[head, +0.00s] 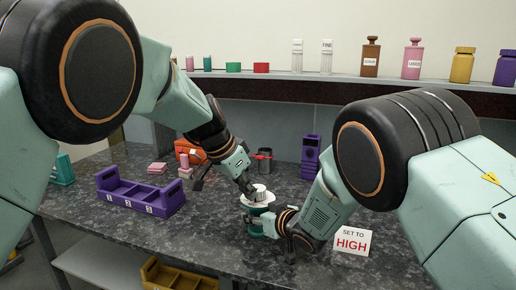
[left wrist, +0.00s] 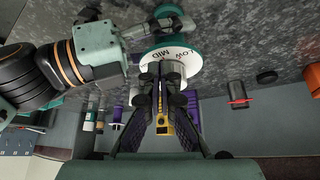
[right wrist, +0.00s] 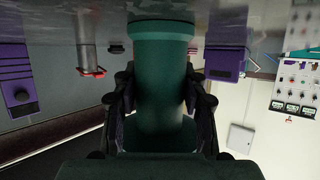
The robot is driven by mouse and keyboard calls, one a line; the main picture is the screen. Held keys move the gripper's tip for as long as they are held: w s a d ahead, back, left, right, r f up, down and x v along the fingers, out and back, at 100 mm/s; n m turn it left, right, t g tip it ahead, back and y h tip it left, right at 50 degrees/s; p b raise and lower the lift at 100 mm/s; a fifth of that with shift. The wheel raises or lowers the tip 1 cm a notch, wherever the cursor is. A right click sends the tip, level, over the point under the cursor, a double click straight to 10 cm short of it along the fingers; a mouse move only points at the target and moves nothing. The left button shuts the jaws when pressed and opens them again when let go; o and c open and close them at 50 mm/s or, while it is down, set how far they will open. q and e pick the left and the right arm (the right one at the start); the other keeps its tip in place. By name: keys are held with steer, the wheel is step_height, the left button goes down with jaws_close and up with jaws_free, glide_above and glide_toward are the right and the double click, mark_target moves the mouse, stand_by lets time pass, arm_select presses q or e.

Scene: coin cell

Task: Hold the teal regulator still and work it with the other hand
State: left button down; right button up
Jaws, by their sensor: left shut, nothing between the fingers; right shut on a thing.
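The teal regulator (head: 254,229) stands on the dark speckled counter, with a white dial (head: 268,207) and a raised white knob on top. My right gripper (head: 258,222) is shut around its teal body, which fills the space between the fingers in the right wrist view (right wrist: 160,85). My left gripper (head: 250,192) is shut and empty at the dial. In the left wrist view its fingertips (left wrist: 166,72) overlap the white dial (left wrist: 185,62), where LOW and MID are readable. HIGH is not visible on the dial, and I cannot tell whether the fingertips touch it.
A card (head: 352,243) reading "SET TO HIGH" stands right of the regulator. A purple numbered tray (head: 112,200) is at left. A grey cup with red (head: 264,160) and a purple block (head: 310,152) stand behind. Bottles line the shelf (head: 330,92). The counter's front left is clear.

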arm_select(q)
steer(key=shift+w+d, duration=0.1)
steer(key=shift+w, duration=0.15)
stand_by(0.3)
steer(key=shift+w+a, duration=0.45)
steer(key=shift+a, duration=0.15)
steer(key=shift+w+a, duration=0.1)
steer(key=shift+w, duration=0.05)
steer(key=shift+w+a, duration=0.15)
steer(key=shift+w, duration=0.25)
stand_by(0.6)
steer(key=shift+a, duration=0.1)
steer(key=r, duration=0.6)
steer(key=shift+a, duration=0.35)
